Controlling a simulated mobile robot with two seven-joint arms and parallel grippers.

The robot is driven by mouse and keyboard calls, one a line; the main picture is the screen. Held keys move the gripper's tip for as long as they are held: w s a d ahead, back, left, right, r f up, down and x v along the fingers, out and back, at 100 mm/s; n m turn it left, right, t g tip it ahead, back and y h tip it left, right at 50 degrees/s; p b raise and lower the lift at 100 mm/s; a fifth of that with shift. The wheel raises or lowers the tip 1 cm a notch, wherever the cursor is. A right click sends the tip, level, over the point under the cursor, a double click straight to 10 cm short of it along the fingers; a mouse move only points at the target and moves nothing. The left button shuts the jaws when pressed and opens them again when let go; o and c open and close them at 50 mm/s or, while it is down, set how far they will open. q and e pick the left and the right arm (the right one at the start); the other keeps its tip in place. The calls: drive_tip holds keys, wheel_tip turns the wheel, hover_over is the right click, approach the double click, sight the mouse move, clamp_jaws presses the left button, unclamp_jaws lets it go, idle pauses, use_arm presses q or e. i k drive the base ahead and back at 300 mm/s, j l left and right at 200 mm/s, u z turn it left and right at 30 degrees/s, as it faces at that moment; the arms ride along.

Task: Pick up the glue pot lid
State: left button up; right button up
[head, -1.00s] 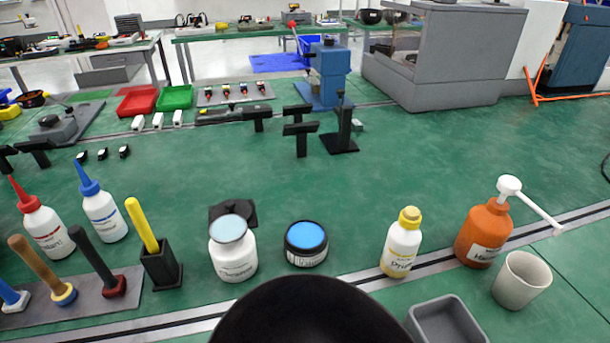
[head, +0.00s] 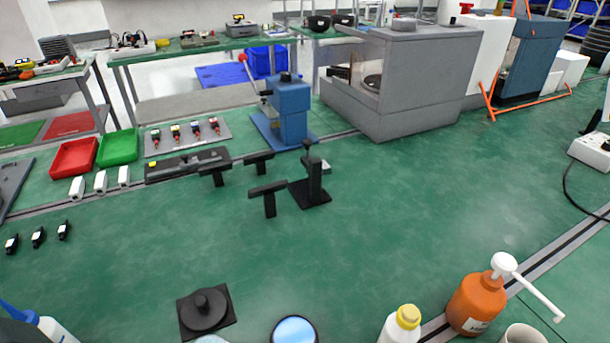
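I cannot tell for sure which is the glue pot. Neither gripper shows in the view.
A white bottle with a yellow cap (head: 401,326) and an orange pump bottle (head: 477,303) stand at the lower right. Black stands (head: 268,198) and a blue press (head: 287,108) are farther back. Red (head: 74,158) and green (head: 119,147) trays are at left. The middle green surface is clear.

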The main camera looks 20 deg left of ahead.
sight(205, 309)
drive_tip(key=i+j+z, duration=0.15)
drive_tip(key=j+z, duration=0.35)
drive_tip(key=i+j+z, duration=0.1)
drive_tip(key=j+z, duration=0.25)
drive_tip(key=z, duration=0.15)
drive_tip(key=j+z, duration=1)
drive_tip(key=k+j+z, duration=0.2)
drive_tip(key=z, duration=0.25)
drive_tip(key=k+j+z, duration=0.25)
drive_tip(key=j+z, duration=0.25)
drive_tip(key=k+j+z, duration=0.25)
drive_tip(key=z, duration=0.25)
drive_tip(key=k+j+z, duration=0.15)
drive_tip(key=k+z, duration=0.15)
drive_tip(key=z, duration=0.2)
